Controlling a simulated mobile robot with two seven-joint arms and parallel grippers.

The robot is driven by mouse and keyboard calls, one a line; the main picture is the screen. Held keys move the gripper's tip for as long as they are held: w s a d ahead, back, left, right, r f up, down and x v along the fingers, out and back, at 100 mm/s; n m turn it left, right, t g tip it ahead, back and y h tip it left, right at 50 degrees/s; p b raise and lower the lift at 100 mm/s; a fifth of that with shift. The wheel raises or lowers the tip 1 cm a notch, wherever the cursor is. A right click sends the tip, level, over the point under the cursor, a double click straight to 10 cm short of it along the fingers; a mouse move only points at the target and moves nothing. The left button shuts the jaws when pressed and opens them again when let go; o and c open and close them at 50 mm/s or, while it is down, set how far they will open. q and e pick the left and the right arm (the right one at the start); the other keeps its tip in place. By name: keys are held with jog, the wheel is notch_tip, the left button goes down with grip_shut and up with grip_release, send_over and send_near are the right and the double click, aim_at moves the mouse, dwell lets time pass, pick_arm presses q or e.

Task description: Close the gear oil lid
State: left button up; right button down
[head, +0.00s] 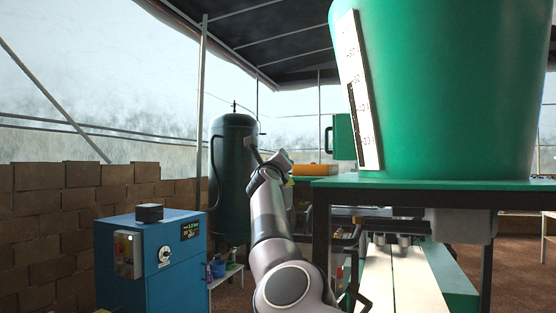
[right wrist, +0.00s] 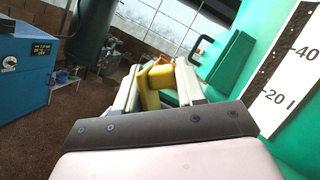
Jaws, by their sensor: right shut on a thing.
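My right arm reaches up the middle of the head view, and its gripper (head: 280,163) is beside the left end of the green-topped stand. In the right wrist view the gripper's (right wrist: 158,72) two pale fingers are shut on a yellow part (right wrist: 150,88), which seems to be the gear oil lid. An orange piece (right wrist: 158,63) shows just past the fingertips. In the head view an orange-yellow thing (head: 316,170) shows right of the gripper. The fingers hide most of the lid, so I cannot tell how far it is closed. My left gripper is out of view.
A large green tank (head: 445,90) with a white scale stands on the green-topped stand (head: 420,184), close right of my arm. A green handled box (head: 343,137) is beside it. A blue machine (head: 150,260) and a dark green cylinder (head: 232,165) stand left.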

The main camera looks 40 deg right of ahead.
jog(key=shift+s+d+r, duration=0.1)
jog(key=shift+d, duration=0.05)
jog(key=c, duration=0.9)
grip_release()
jog(key=shift+s, duration=0.1)
jog(key=shift+o, duration=0.2)
jog(key=shift+s+a+f+b, duration=0.2)
jog(key=shift+a+b, duration=0.2)
jog(key=shift+b, duration=0.2)
jog(key=b+v, duration=0.5)
jog(key=v, duration=0.1)
jog(key=shift+s, duration=0.15)
